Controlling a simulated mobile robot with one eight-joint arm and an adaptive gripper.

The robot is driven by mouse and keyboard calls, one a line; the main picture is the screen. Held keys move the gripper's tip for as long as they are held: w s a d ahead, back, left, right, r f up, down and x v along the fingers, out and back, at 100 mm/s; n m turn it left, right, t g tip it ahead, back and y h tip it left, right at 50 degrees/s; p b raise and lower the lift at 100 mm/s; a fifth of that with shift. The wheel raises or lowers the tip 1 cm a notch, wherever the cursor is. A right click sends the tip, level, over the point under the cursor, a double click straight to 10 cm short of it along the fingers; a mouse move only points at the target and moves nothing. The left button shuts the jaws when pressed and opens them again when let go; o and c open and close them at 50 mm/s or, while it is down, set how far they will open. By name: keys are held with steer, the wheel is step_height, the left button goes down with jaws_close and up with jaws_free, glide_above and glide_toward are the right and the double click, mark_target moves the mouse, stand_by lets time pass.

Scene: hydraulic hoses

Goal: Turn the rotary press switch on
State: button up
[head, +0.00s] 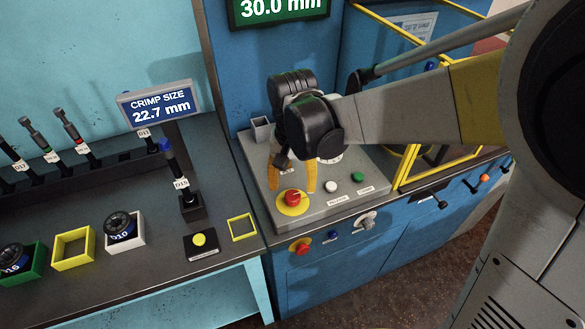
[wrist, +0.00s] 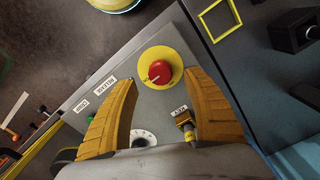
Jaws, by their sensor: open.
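A red knob (head: 292,197) on a yellow disc sits on the grey control panel (head: 325,205) and looks like the rotary switch. In the wrist view, the red knob (wrist: 159,71) has a small pointer mark toward its lower left. My gripper (head: 292,187) points down at the panel, open and empty. In the wrist view, my gripper's (wrist: 164,78) orange fingers stand on either side of the knob, apart from it. I cannot tell how far the fingertips are above the panel.
White (head: 330,187) and green (head: 357,176) buttons sit right of the knob. A key switch (wrist: 188,132) and a white dial (wrist: 143,138) lie near my fingers. A crimp size sign (head: 158,105) stands on the left bench. A yellow frame (head: 408,150) rises at right.

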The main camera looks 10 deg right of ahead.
mark_target(293, 196)
step_height(293, 196, up, 7)
stand_by(0.6)
steer(key=s+d+r+n+t, duration=0.2)
steer(key=s+d+t, duration=0.5)
steer(key=s+d, duration=0.3)
steer(key=d, duration=0.3)
steer(key=shift+s+d+r, duration=0.25)
steer(key=shift+s+d, duration=0.05)
steer(key=shift+d, duration=0.1)
